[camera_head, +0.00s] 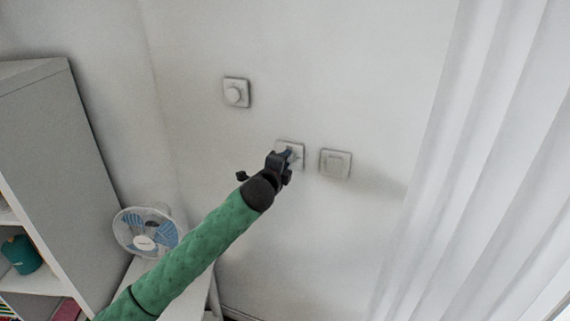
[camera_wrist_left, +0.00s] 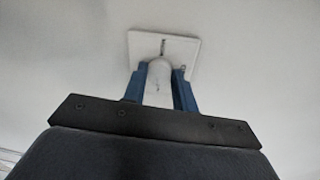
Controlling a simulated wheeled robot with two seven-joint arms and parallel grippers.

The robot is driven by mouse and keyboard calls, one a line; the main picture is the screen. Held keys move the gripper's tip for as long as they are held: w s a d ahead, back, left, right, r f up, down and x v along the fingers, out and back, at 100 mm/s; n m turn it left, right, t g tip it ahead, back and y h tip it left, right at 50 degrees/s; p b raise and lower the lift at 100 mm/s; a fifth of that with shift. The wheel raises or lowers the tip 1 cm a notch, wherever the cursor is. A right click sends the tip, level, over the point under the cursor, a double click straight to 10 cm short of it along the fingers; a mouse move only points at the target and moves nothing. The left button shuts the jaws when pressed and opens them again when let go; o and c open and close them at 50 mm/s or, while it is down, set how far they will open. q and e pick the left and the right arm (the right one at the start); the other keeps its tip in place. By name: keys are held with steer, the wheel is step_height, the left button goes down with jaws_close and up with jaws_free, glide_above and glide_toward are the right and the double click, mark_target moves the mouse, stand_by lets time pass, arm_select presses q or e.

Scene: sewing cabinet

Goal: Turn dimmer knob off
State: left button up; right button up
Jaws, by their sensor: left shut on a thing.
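The dimmer plate (camera_head: 297,147) is a white square on the wall, partly hidden behind my left gripper (camera_head: 288,157). In the left wrist view the plate (camera_wrist_left: 190,50) shows with its white round knob (camera_wrist_left: 159,76) standing out from it. The blue fingers of my left gripper (camera_wrist_left: 158,90) are on both sides of the knob and shut on it. The plate looks tilted in the wrist view. My right gripper is not in view.
Another white plate with a round knob (camera_head: 236,93) is up and left on the wall. A white switch plate (camera_head: 335,163) is just right of my gripper. A fan (camera_head: 146,232) and grey shelf (camera_head: 50,150) stand left. A white curtain (camera_head: 490,160) hangs right.

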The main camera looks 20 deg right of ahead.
arm_select(q)
steer(key=shift+f+n+h+b, duration=0.15)
steer(key=shift+n+h+b, duration=0.15)
steer(key=shift+n, duration=3.2)
steer(key=shift+f+n+h+b, duration=0.15)
steer(key=shift+n+h+b, duration=0.15)
steer(key=shift+n, duration=3.2)
steer(key=shift+f+n+h+b, duration=0.2)
steer(key=shift+n+b, duration=0.15)
steer(key=shift+n, duration=3.15)
steer(key=o, duration=1)
steer(key=shift+r, duration=0.1)
steer(key=shift+c, duration=0.2)
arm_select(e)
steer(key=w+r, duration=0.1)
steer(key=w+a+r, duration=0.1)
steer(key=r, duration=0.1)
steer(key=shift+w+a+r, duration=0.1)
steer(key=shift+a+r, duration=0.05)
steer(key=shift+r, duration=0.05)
